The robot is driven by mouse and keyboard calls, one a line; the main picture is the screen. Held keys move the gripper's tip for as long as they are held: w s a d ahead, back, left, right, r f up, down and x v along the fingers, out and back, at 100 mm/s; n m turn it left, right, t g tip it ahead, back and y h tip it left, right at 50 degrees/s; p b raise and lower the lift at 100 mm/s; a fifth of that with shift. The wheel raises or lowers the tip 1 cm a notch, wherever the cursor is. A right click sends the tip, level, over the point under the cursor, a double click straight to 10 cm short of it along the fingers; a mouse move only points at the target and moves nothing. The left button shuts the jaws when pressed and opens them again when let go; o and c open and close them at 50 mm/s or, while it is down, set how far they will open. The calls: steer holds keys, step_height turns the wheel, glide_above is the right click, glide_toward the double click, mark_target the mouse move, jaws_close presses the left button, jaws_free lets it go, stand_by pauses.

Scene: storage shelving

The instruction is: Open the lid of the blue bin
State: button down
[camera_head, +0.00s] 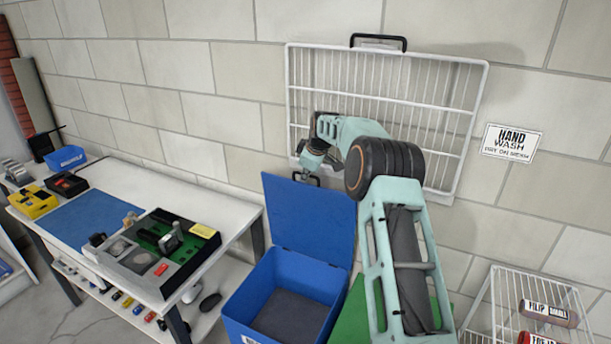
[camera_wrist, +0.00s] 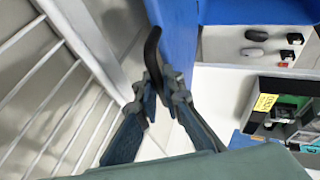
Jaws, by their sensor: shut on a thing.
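The blue bin (camera_head: 236,328) stands on the floor right of the workbench, with its open top and dark inside showing. Its blue lid (camera_head: 312,222) stands raised, nearly upright, at the back of the bin. A black handle (camera_head: 296,178) sits at the lid's top edge. My gripper (camera_head: 312,170) is at that handle, at the top of the lid. In the wrist view, my gripper (camera_wrist: 158,88) is shut on the black handle (camera_wrist: 151,48), beside the lid's blue face (camera_wrist: 180,30). My fingers partly hide the handle.
A white wire rack panel (camera_head: 462,130) stands upright against the wall, close behind my gripper. The workbench (camera_head: 235,207) with trays is at left. A green surface (camera_head: 349,318) lies right of the bin, partly behind my arm. A wire basket (camera_head: 490,300) is at lower right.

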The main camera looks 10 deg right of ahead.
steer(key=shift+w+r, duration=0.1)
steer(key=shift+w, duration=0.15)
steer(key=c, duration=2)
jaws_free()
steer(key=shift+d, duration=0.1)
steer(key=shift+c, duration=0.2)
steer(key=shift+s, duration=0.1)
steer(key=v, duration=1.2)
